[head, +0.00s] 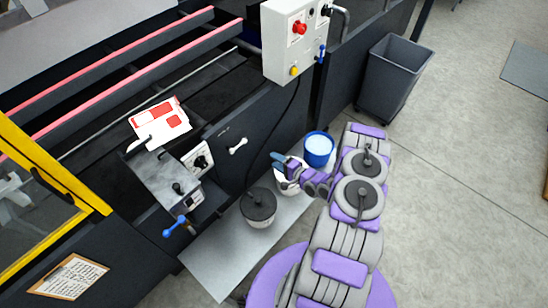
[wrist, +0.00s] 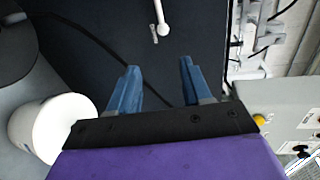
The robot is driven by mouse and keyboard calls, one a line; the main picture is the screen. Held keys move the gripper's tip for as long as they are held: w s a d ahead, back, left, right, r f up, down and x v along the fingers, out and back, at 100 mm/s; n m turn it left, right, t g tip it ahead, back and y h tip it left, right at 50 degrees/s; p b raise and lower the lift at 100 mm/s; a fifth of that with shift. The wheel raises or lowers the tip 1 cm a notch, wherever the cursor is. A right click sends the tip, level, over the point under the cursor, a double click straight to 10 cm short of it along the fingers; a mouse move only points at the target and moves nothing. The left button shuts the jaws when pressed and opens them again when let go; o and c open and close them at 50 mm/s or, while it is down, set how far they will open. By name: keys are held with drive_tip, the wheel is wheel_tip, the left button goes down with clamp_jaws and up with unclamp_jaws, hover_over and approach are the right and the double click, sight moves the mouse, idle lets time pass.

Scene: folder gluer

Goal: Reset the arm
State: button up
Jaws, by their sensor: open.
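My gripper (head: 277,160) is at the end of my grey and purple arm, which reaches left over a narrow pale shelf beside the machine. In the wrist view, the two blue fingers of my gripper (wrist: 159,70) stand apart with nothing between them. Beyond the fingers is the dark machine panel with a white handle (wrist: 161,20), which also shows in the head view (head: 238,146). My gripper is apart from this handle.
On the shelf (head: 222,262) stand a dark-lidded pot (head: 259,207), a white container (head: 287,187) under my gripper and a blue tub (head: 318,148). A control box (head: 290,40) hangs above. A grey bin (head: 394,75) stands behind. The floor at right is clear.

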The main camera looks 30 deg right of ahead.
drive_tip(key=shift+a, duration=0.2)
drive_tip(key=w+d+r+n+g+h, duration=0.2)
drive_tip(key=d+r+n+g, duration=0.1)
drive_tip(key=r, duration=0.2)
drive_tip(key=w+d+r+n+g+h, duration=0.2)
drive_tip(key=w+r+n+g, duration=0.1)
drive_tip(key=r, duration=0.2)
drive_tip(key=s+a+r+n+g+h, duration=0.1)
drive_tip(key=s+a+r+g+h, duration=0.15)
drive_tip(key=r, duration=0.55)
drive_tip(key=s+a+r+n+g+h, duration=0.15)
drive_tip(key=s+r, duration=0.25)
drive_tip(key=r, duration=0.4)
drive_tip(key=s+a+r+n+g+y, duration=0.1)
drive_tip(key=s+a+r, duration=0.4)
drive_tip(key=s, duration=0.6)
drive_tip(key=s+a+r+n+g+y, duration=0.1)
drive_tip(key=s+a+r+n+g, duration=0.2)
drive_tip(key=s+a, duration=0.6)
drive_tip(key=s+a+r+n+g+y, duration=0.1)
drive_tip(key=s+a+r, duration=0.6)
drive_tip(key=s, duration=0.8)
drive_tip(key=shift+s+a+r+n+g, duration=0.15)
drive_tip(key=shift+a+n+g, duration=0.3)
drive_tip(key=shift+n+g, duration=0.4)
